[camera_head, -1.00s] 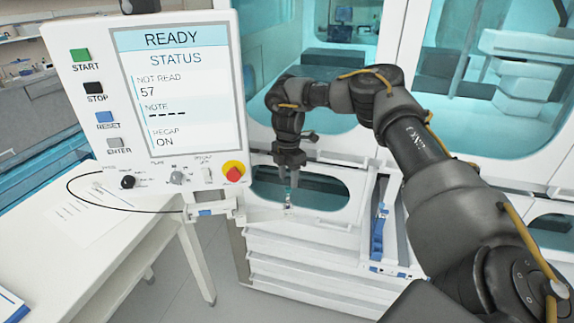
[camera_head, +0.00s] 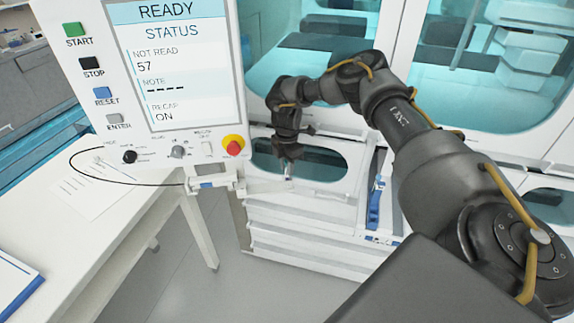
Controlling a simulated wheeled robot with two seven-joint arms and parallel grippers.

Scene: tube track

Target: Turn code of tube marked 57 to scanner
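My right gripper (camera_head: 288,154) points down over the front of the machine, just right of the control panel. A small tube-like piece (camera_head: 288,170) shows directly below its fingers; its number and code are too small to read. The fingers are at or around its top, and I cannot tell whether they are closed on it. The control panel (camera_head: 164,50) reads READY, NOT READ 57, NOTE dashes and RECAP ON. I cannot make out the scanner for certain. My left gripper is not in view.
A white table (camera_head: 135,225) with papers stands at left, a black cable (camera_head: 74,170) looping over it. A blue part (camera_head: 375,203) sits in a white track right of the gripper. Glass-fronted cabinets (camera_head: 330,65) stand behind. Grey floor is clear at lower centre.

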